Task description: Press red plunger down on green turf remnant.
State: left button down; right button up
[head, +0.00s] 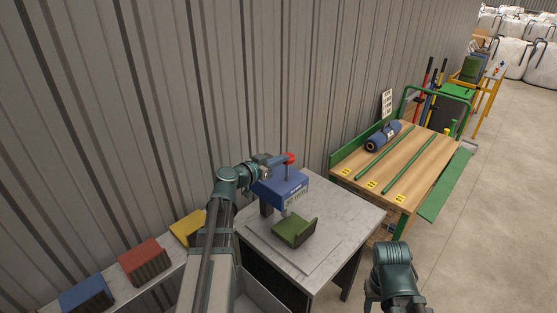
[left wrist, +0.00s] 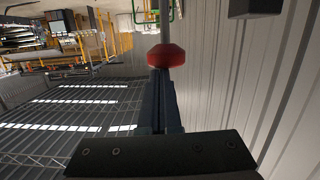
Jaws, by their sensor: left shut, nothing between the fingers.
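The red plunger (head: 289,158) stands upright on top of a blue press (head: 280,187) on the grey-topped stand. The green turf remnant (head: 294,232) lies on the stand's plate under the front of the press, with one edge raised. My left gripper (head: 277,160) is shut and empty, its tips right at the red knob.
A shelf at the lower left holds blue (head: 86,294), red (head: 144,261) and yellow (head: 187,228) blocks. A wooden workbench (head: 400,175) with a blue roll (head: 383,136) and green rods stands to the right. A corrugated wall runs close behind the press.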

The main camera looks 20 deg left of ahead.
pick_arm(q)
jog(key=r+p+v, duration=0.1)
jog(key=p+v, duration=0.1)
jog(key=v, duration=0.6)
jog(key=shift+a, duration=0.1)
jog(key=shift+w, duration=0.1)
jog(key=s+d+f+m+g+h, duration=0.1)
jog(key=d+f+g, duration=0.25)
jog(key=d, duration=0.35)
jog(key=s+d+f+g+h+b, duration=0.1)
jog(key=s+d+f+g, duration=0.1)
jog(key=d+f, duration=0.35)
jog(key=s+d+f+m+g, duration=0.1)
jog(key=d+f+g, duration=0.15)
jog(key=d, duration=0.65)
jog(key=s+d+f+g+y, duration=0.2)
jog(key=s+d+f+y, duration=0.1)
jog(key=s, duration=0.2)
jog(key=s+d+f+n+g+y+b, duration=0.1)
jog(key=s+d+f+g+y, duration=0.1)
jog(key=s, duration=0.3)
jog(key=s+d+f+g+y, duration=0.3)
jog(key=s+f, duration=0.1)
jog(key=s, duration=0.2)
jog(key=shift+d+n+g+y, duration=0.3)
jog(key=shift+d+g, duration=0.05)
jog(key=shift+g, duration=0.05)
